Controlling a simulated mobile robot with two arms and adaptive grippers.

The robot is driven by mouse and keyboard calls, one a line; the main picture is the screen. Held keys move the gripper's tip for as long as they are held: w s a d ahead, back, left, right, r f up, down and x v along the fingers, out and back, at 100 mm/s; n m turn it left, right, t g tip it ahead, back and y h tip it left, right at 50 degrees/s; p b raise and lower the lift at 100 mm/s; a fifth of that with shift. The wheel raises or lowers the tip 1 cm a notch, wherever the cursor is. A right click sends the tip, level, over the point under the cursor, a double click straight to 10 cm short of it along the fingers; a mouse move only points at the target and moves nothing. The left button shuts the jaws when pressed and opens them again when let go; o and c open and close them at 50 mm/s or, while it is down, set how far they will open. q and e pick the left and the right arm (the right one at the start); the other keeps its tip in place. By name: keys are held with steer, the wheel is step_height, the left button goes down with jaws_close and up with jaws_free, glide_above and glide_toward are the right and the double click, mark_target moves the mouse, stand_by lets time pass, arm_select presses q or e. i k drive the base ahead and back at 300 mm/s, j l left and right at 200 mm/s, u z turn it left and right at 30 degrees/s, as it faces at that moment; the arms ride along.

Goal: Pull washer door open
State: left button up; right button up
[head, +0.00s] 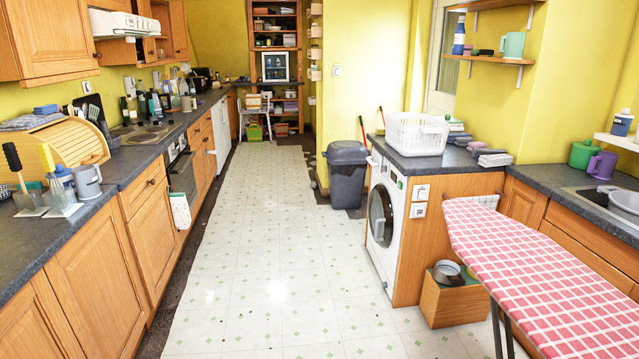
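The white washer (394,190) stands under a grey worktop at the right of the middle, in the head view. Its front faces left, toward the open floor, and I see it at a steep angle. Its round door (380,215) has dark glass and appears shut. No part of either gripper shows in this view.
An ironing board (540,275) with a pink checked cover fills the lower right. A wooden box (452,299) stands beside the washer's cabinet. A grey bin (347,175) stands beyond the washer. The tiled floor (265,250) is clear between the counters.

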mark_target(379, 205)
steer(key=i, duration=1.7)
